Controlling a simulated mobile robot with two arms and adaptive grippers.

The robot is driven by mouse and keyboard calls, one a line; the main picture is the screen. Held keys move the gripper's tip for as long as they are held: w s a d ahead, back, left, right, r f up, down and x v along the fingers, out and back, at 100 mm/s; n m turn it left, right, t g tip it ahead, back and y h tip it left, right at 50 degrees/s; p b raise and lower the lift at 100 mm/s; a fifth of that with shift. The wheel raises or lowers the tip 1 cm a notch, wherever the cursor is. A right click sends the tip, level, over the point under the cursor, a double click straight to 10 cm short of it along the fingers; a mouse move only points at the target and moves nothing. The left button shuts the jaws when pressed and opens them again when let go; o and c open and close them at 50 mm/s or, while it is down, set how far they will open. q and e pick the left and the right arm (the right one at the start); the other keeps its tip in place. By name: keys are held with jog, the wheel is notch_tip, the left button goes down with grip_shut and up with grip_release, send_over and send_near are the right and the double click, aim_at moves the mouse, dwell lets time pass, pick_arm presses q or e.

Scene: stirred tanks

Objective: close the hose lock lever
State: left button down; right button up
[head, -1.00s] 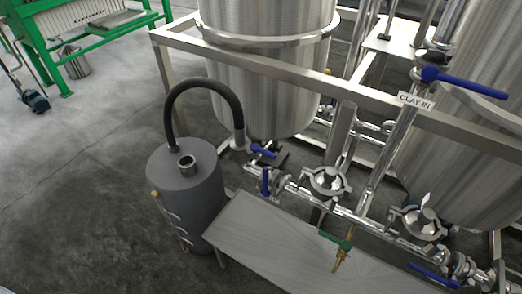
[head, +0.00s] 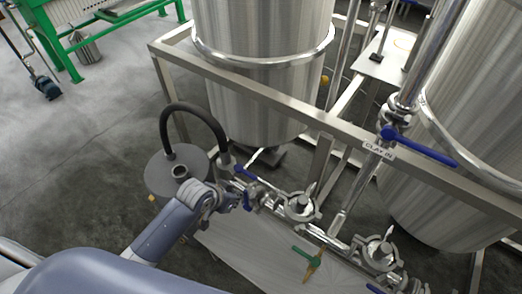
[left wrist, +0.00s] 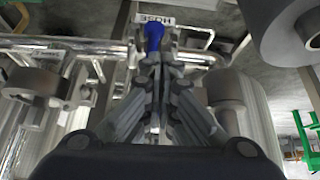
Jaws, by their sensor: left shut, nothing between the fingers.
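A black hose (head: 190,106) arches from the grey drum to a metal coupling beside the pipes. In the head view, a blue lever (head: 245,174) shows near this coupling. My left gripper (head: 247,201) is just below it, over the pipework, and hides part of the valves there. In the left wrist view, the left gripper (left wrist: 158,62) is shut and empty, its tips pointing at a blue handle (left wrist: 154,32). The handle is just beyond the tips, below a plate marked HOSE (left wrist: 160,18). I cannot tell whether they touch. My right gripper is not in view.
The grey drum (head: 163,178) stands left of the pipes. A steel frame (head: 245,92) crosses before the large tank (head: 262,90).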

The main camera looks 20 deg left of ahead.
pick_arm(q)
jog(key=w+d+r+t+h, duration=0.1)
jog(key=w+r+t, duration=0.1)
jog(key=w+r, duration=0.8)
jog(key=d+p+x, duration=0.1)
jog(key=p+x, duration=0.1)
jog(key=x, duration=0.6)
jog(key=shift+m, duration=0.4)
jog(key=s, duration=0.1)
jog(key=s+a+f+p, duration=0.1)
jog(key=s+p, duration=0.1)
jog(key=shift+s+a+f, duration=0.15)
jog(key=shift+s+a, duration=0.15)
jog(key=shift+a, duration=0.05)
